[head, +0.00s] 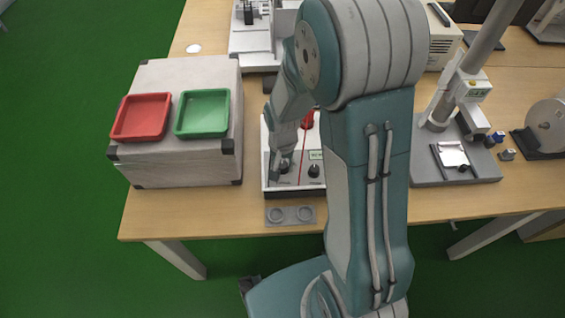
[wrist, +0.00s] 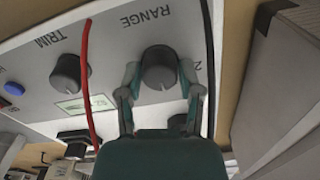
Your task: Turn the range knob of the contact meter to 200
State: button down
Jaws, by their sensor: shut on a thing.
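The contact meter (head: 296,184) is a light-panelled box on the wooden table, partly hidden by my arm in the head view. In the wrist view its panel (wrist: 115,45) appears upside down, with RANGE and TRIM labels. The black range knob (wrist: 159,66) sits between the two fingers of my gripper (wrist: 160,82), which are shut on its sides. In the head view my gripper (head: 281,160) is over the left front of the meter. The knob's pointer and most of the range scale cannot be read; only part of a number shows beside the right finger.
The black trim knob (wrist: 66,73) stands beside the range knob, with a blue button (wrist: 14,88) further left. A red lead (wrist: 88,80) and a black lead (wrist: 209,60) pass close to my fingers. A grey case (head: 190,165) with red and green trays is left of the meter.

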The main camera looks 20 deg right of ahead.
aim_at(281, 164)
jog(key=shift+s+f, duration=0.15)
jog(key=shift+s, duration=0.05)
dwell(0.4)
jog(key=shift+c, duration=1.3)
grip_release()
jog(key=shift+w+a, duration=0.1)
jog(key=shift+a, duration=0.05)
jog(key=shift+r, duration=0.25)
notch_tip(281, 164, up, 12)
jog(key=shift+f, duration=0.25)
jog(key=shift+w, duration=0.1)
